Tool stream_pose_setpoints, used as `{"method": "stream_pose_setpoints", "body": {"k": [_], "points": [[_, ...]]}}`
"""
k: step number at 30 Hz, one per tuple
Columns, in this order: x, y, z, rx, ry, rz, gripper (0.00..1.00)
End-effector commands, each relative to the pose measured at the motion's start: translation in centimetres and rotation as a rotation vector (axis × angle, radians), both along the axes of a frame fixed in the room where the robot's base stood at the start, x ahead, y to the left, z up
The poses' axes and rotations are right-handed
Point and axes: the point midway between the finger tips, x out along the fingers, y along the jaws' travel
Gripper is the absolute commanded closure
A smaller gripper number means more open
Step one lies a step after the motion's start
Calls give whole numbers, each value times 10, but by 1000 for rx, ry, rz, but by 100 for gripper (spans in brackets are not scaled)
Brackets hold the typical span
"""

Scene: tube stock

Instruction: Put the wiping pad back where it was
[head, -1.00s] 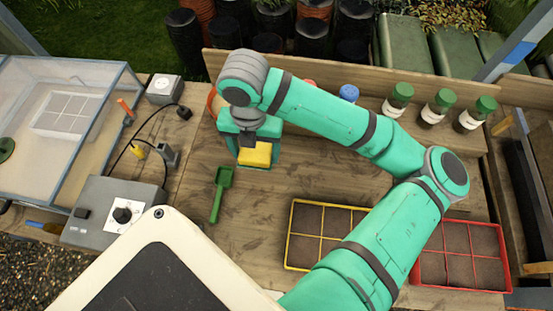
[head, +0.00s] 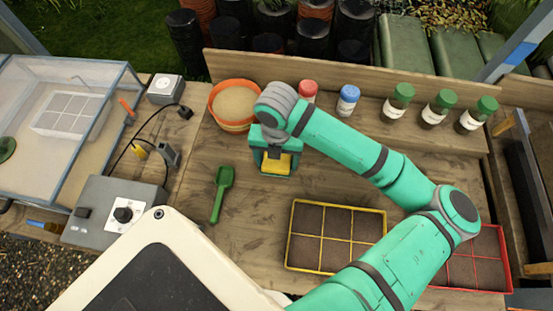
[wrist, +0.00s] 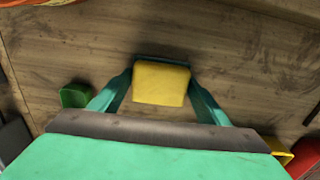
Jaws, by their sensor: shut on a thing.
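The wiping pad (head: 276,163) is a yellow block. My gripper (head: 275,170) is shut on it above the wooden bench, to the right of the green scoop. The pad also shows in the wrist view (wrist: 161,84), between the two teal fingers. A darker teal edge shows along its far side. I cannot tell how high above the bench the pad is.
A green scoop (head: 222,192) lies left of my gripper. An orange bowl (head: 232,125) of sandy material stands behind it. Yellow (head: 335,271) and red (head: 505,289) trays lie in front and right. Several bottles (head: 347,101) line the back. Bare bench surrounds the gripper.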

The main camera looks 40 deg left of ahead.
Motion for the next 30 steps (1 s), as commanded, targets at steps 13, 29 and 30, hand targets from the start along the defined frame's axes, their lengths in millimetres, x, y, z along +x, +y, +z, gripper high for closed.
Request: {"method": "stream_pose_setpoints", "body": {"k": [13,29,30], "points": [[0,0,-2,0,0,-1,12],[0,2,45,2,-2,2,12],[0,1,54,2,-3,2,12]]}}
